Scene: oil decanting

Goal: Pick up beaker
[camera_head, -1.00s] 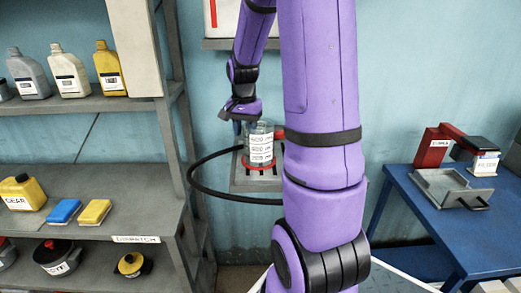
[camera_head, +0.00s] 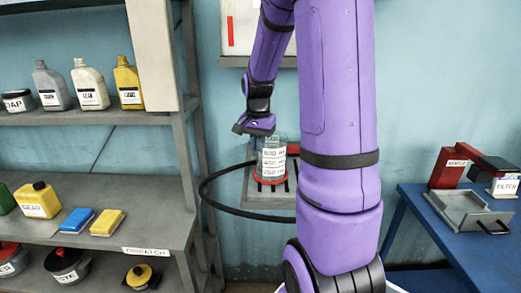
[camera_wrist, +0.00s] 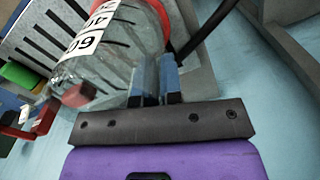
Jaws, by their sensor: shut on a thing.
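The clear beaker (camera_head: 273,158), with white number labels and a red ring near its base, appears upright in the head view, at a slotted grey wall shelf. My gripper (camera_head: 257,133) is at its upper left side. In the wrist view, the beaker (camera_wrist: 112,52) fills the upper left, tilted by the camera angle. My two blue-padded fingers (camera_wrist: 155,78) are close together at its side, shut on the beaker's edge. Whether its base touches the shelf is hard to tell.
A black hose (camera_head: 205,196) loops around the grey shelf (camera_head: 250,196). A rack with bottles (camera_head: 90,85) stands left. A blue table (camera_head: 455,240) with a grey tray (camera_head: 466,212) stands right. Blue wall lies behind.

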